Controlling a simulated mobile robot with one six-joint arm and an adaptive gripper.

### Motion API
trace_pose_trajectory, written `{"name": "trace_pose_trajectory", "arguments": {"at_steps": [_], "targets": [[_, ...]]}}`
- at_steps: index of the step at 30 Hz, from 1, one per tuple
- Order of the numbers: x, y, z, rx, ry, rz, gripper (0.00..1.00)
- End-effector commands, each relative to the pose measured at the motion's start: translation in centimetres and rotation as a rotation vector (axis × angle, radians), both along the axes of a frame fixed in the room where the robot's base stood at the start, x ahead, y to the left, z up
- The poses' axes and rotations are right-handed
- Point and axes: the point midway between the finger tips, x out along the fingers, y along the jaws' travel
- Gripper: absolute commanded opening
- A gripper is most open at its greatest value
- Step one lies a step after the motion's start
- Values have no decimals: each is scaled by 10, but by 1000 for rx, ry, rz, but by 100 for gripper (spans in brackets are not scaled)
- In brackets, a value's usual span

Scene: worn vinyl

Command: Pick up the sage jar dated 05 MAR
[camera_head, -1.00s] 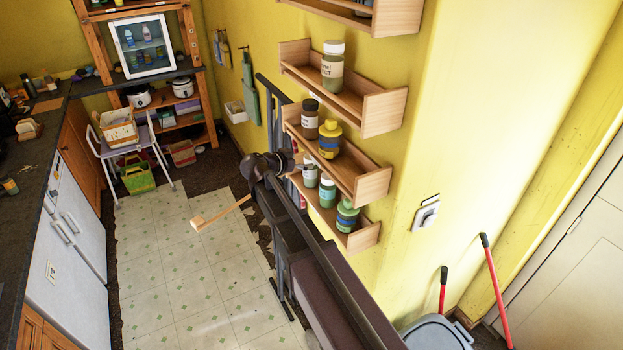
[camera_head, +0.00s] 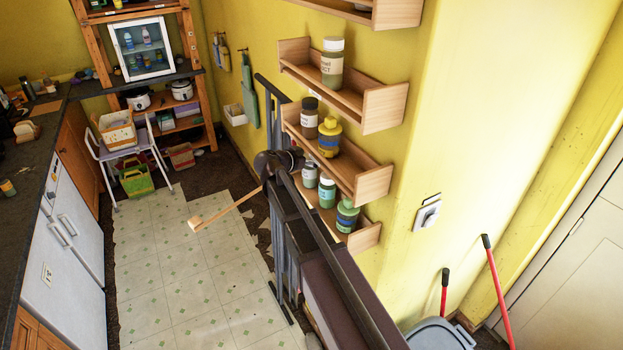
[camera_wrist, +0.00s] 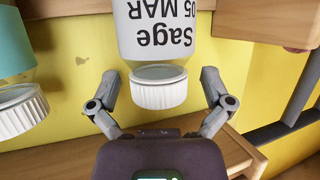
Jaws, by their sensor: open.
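The sage jar (camera_wrist: 156,48) shows upside down in the wrist view, with a white lid and a pale label reading "Sage 05 MAR". My gripper (camera_wrist: 161,77) is open, with one finger on each side of the jar near its lid. Gaps show between the fingers and the lid, so the jar is not gripped. In the head view, a white-lidded jar (camera_head: 310,175) at the far end of the lowest wooden shelf appears to be this one. My arm partly hides that end of the shelf.
A teal jar (camera_wrist: 17,100) with a white lid stands close beside the sage jar. A green jar (camera_head: 346,216) stands nearer on the same lowest shelf (camera_head: 364,238). Another shelf (camera_head: 372,183) with two jars is just above.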

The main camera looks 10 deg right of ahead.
Motion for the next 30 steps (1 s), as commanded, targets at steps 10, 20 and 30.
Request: {"name": "trace_pose_trajectory", "arguments": {"at_steps": [10, 20, 30], "targets": [[0, 1, 0, 0, 0, 1, 100], [0, 1, 0, 0, 0, 1, 32], [0, 2, 1, 0, 0, 1, 11]]}}
